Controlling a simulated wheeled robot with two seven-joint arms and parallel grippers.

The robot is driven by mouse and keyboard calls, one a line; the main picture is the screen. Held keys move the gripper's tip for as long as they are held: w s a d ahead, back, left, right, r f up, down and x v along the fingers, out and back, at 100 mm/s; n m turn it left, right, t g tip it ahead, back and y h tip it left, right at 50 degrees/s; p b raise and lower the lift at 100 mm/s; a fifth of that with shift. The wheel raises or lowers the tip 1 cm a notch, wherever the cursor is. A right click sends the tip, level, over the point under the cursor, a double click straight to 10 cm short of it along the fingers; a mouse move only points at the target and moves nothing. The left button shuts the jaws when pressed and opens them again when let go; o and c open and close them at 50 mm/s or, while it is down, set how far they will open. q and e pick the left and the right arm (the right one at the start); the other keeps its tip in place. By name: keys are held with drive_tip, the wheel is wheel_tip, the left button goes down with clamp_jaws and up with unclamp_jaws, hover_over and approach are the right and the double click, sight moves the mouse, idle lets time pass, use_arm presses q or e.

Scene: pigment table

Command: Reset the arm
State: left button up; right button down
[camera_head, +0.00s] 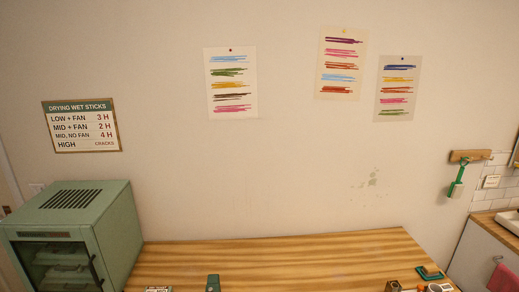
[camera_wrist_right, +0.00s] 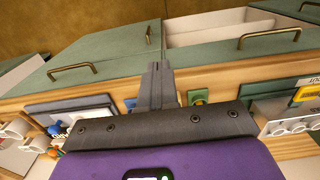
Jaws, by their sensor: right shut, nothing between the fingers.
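My right gripper (camera_wrist_right: 155,68) shows in the right wrist view, with its dark grey fingers closed together and nothing between them. The fingers point toward the green drawer fronts and overlap a wooden edge in the picture. How far they are from these surfaces I cannot tell. Neither gripper shows in the head view, and my left gripper is in no view.
The head view shows a wooden table (camera_head: 280,256), mostly bare at the back, with a green drying cabinet (camera_head: 115,215) at left. Small items line its front edge. The wrist view shows green drawers (camera_wrist_right: 100,58), one open (camera_wrist_right: 205,35), with brass handles.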

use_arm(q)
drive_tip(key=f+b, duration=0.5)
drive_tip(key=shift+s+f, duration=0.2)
use_arm(e)
drive_tip(key=s+a+f+m+y, duration=0.1)
drive_tip(key=s+a+f+y, duration=0.1)
drive_tip(key=s+a+f, duration=0.6)
drive_tip(key=s+a+f+m+y, duration=0.2)
drive_tip(key=s+a+f, duration=0.6)
drive_tip(key=f, duration=0.6)
drive_tip(key=shift+s+f+m, duration=0.15)
drive_tip(key=shift+f+m, duration=0.1)
drive_tip(key=shift+m, duration=0.05)
